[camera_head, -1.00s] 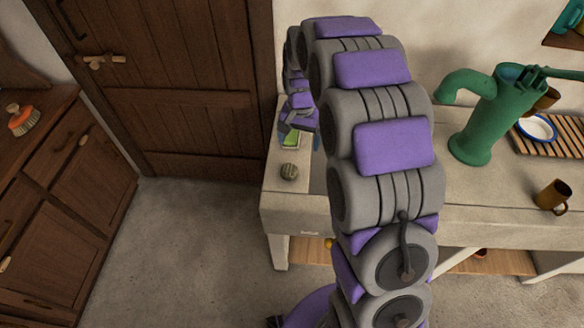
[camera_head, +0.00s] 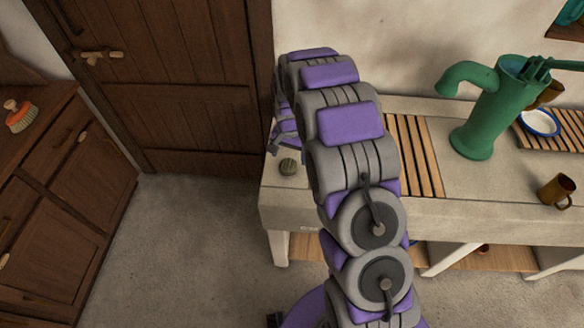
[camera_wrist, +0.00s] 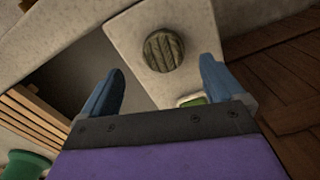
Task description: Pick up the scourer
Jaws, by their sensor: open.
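The scourer appears to be the round, ridged, dark green pad (camera_head: 288,167) on the left end of the stone sink counter. It also shows in the wrist view (camera_wrist: 164,48), lying on the pale counter ahead of the fingertips and roughly between their lines. My gripper (camera_wrist: 162,66) is open, with blue fingers spread and nothing between them. In the head view my gripper (camera_head: 286,147) is just behind the pad, partly hidden by my arm. A small green and white item (camera_wrist: 192,101) lies near the right finger, mostly hidden by my gripper.
The sink basin (camera_wrist: 75,70) opens beside the pad. A wooden slatted rack (camera_head: 412,155), a green pump (camera_head: 490,110) and a brown mug (camera_head: 555,192) are to the right. The floor between is clear.

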